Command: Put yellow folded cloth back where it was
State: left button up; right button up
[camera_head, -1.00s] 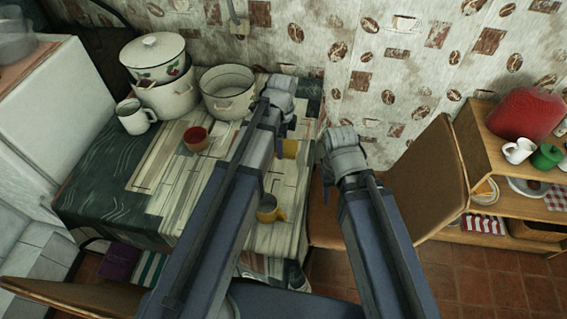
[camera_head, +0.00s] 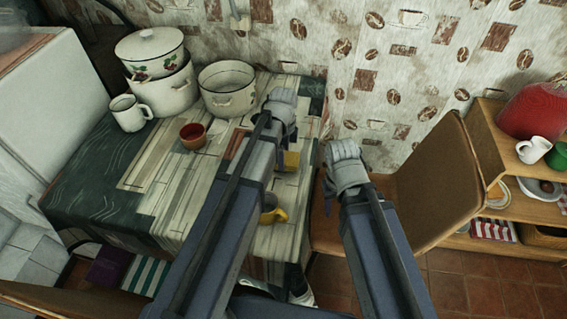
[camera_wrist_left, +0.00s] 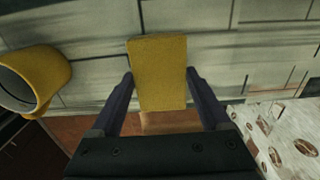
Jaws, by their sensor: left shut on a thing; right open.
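The yellow folded cloth (camera_wrist_left: 158,72) is a flat block between the two fingers of my left gripper (camera_wrist_left: 159,88), which is shut on it. I cannot tell whether the cloth touches the tabletop. My right gripper (camera_head: 329,194) is open, off the table's right edge near the chair, and its fingertips are mostly hidden.
A yellow mug (camera_head: 277,214) stands close to the cloth and also shows in the left wrist view (camera_wrist_left: 38,78). A red cup (camera_head: 193,136), white mug (camera_head: 129,113) and enamel pots (camera_head: 228,91) stand further left on the table (camera_head: 92,180). A chair (camera_head: 430,185) and shelf (camera_head: 515,232) are right.

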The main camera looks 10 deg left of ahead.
pick_arm(q)
jog(key=shift+f+b, duration=0.75)
jog(key=shift+f, duration=0.45)
pick_arm(e)
jog(key=shift+f, duration=1.25)
pick_arm(q)
jog(key=shift+f, duration=0.2)
jog(key=o, duration=1)
pick_arm(e)
jog(key=shift+f, duration=0.15)
pick_arm(q)
jog(key=shift+r, duration=0.1)
notch_tip(320, 180, up, 12)
jog(key=p, duration=1.2)
jog(key=shift+s+d+r+n+y, duration=0.15)
jog(key=shift+s+d+n, duration=0.85)
jog(key=shift+s+n, duration=1.5)
jog(key=shift+s+d+f+n+y, duration=0.2)
jog(key=shift+s+d+n, duration=0.8)
jog(key=shift+s+n, duration=1.5)
jog(key=shift+s+d+r+n+y, duration=0.25)
jog(key=shift+s+d+n, duration=0.75)
jog(key=shift+s+n, duration=1.5)
pick_arm(e)
notch_tip(320, 180, up, 12)
pick_arm(q)
jog(key=shift+s+m, duration=0.4)
